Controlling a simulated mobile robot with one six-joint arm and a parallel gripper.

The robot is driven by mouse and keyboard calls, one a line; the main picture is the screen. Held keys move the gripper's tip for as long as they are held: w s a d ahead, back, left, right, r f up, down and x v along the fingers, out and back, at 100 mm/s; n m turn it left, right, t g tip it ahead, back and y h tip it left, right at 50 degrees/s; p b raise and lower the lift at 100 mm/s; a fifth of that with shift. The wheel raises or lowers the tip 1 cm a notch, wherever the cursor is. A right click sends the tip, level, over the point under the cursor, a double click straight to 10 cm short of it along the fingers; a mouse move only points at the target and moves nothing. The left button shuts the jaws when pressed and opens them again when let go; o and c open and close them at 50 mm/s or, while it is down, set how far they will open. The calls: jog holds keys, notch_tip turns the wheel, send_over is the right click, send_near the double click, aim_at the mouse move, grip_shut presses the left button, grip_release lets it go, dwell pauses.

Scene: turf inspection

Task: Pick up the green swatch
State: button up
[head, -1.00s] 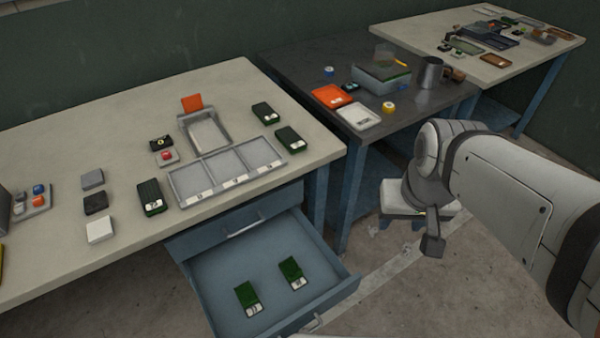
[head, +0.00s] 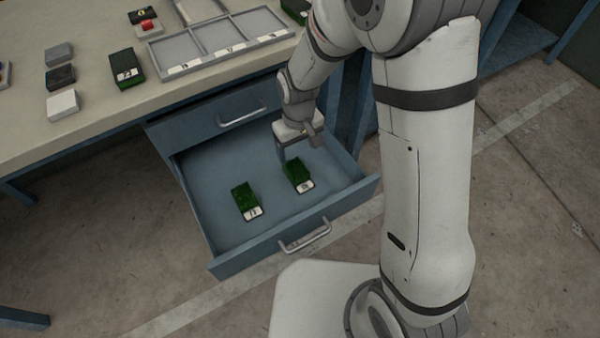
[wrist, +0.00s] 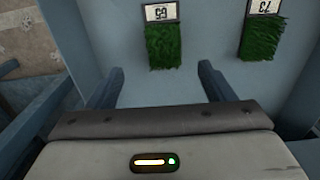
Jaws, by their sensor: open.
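Two green turf swatches with white number labels lie flat in the open drawer. The right swatch (head: 296,174) is nearer my gripper (head: 293,152); it also shows in the wrist view (wrist: 164,47). The left swatch (head: 244,198) lies apart from it and shows in the wrist view (wrist: 262,39). My gripper (wrist: 162,73) is open and empty, its fingers pointing down into the drawer. In the wrist view the right swatch lies just beyond the fingertips, roughly centred between them. A third green swatch (head: 125,67) lies on the bench.
The blue drawer (head: 212,165) has raised walls and a front handle (head: 306,236). The bench (head: 80,125) overhangs its back. On the bench are a grey divided tray (head: 172,58) and grey, black and white blocks (head: 62,105). The drawer floor around the swatches is clear.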

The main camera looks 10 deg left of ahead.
aim_at(297, 168)
jog(key=f, duration=0.2)
jog(key=f+b, duration=0.1)
jog(key=f, duration=0.2)
jog(key=f+b, duration=0.1)
jog(key=f, duration=0.2)
jog(key=shift+a+f, duration=0.15)
jog(key=shift+a, duration=0.1)
jog(key=c, duration=1)
